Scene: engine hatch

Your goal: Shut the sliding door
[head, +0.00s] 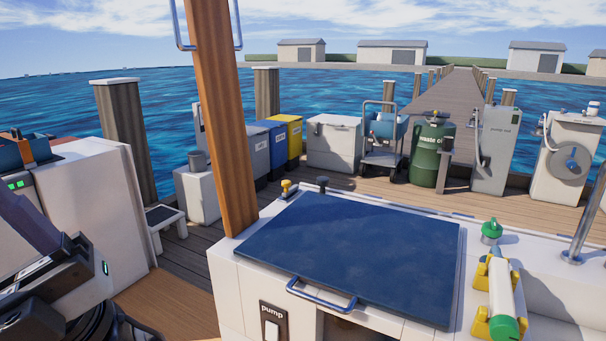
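I cannot make out for sure which part is the sliding door. A tall brown wooden upright (222,110) stands left of centre, with a blue-grey bar handle on each side near the top of the picture. Right of its foot is a white locker (238,290) with a dark blue lid (350,250) lying flat and a blue bar handle (320,296) at its front edge. A dark opening (345,328) shows in its front, cut off by the picture's bottom. Dark parts of my arm fill the lower left corner; my gripper's fingers cannot be told apart there.
A pump switch (272,325) is on the locker front. A green-capped white cylinder in a yellow holder (503,305) and a green knob (491,231) sit at the right. A white cabinet (90,205) stands at left. Bins, a cart (383,150) and a green tank (431,152) line the dock behind.

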